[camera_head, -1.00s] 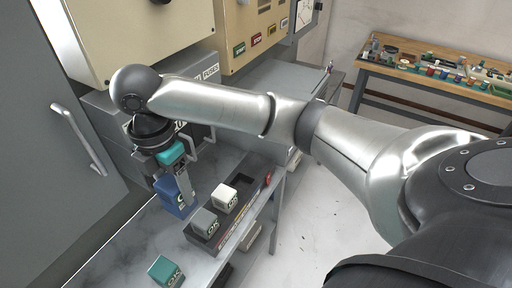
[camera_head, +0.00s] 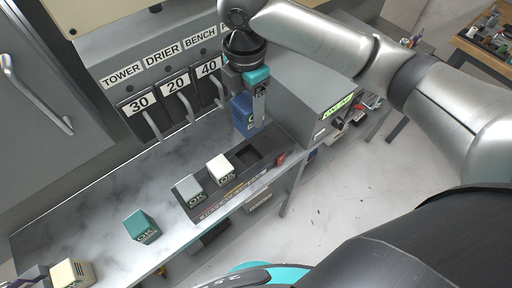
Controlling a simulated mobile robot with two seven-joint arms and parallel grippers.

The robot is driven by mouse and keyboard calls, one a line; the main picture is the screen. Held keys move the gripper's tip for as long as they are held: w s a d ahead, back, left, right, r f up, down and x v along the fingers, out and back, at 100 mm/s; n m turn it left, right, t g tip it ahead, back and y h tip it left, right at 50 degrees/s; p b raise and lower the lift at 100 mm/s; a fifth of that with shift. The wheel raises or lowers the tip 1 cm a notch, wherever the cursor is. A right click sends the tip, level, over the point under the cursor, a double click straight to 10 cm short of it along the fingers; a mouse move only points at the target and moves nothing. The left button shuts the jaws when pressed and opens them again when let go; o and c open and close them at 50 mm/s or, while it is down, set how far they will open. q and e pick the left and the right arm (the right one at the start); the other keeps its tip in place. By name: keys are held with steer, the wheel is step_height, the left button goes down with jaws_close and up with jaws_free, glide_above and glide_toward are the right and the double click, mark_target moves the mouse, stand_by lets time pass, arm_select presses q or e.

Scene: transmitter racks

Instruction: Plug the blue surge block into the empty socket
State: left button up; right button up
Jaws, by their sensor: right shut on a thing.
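My right gripper (camera_head: 257,112) points down from the upper middle and is shut on the blue surge block (camera_head: 241,114), partly hidden behind the finger. The block is upright, above and just behind the dark socket strip (camera_head: 232,193). In the strip, a grey block (camera_head: 188,189) sits at the left and a white block (camera_head: 219,169) in the middle. The empty socket (camera_head: 248,154) is a dark opening at the right end, below the held block. I cannot tell whether the blue block touches the bench. My left gripper is out of view.
A teal block (camera_head: 140,227) stands on the grey bench (camera_head: 95,205), with a cream block (camera_head: 72,273) at bottom left. Levered switches (camera_head: 178,85) line the back. A grey box (camera_head: 308,98) stands close right of the gripper.

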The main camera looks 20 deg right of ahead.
step_height(320, 180, down, 12)
steer(key=b, duration=0.2)
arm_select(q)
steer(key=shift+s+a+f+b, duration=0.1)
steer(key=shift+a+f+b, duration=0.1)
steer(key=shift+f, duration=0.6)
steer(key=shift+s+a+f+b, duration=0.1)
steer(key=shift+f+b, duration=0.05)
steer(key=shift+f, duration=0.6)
arm_select(e)
glide_above(250, 162)
steer(key=shift+f, duration=2.35)
steer(key=shift+f, duration=0.15)
steer(key=o, duration=1.5)
step_height(250, 162, up, 12)
steer(key=shift+r+p, duration=0.2)
steer(key=shift+p, duration=0.95)
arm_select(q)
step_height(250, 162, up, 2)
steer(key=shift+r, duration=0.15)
arm_select(e)
steer(key=shift+a, duration=0.1)
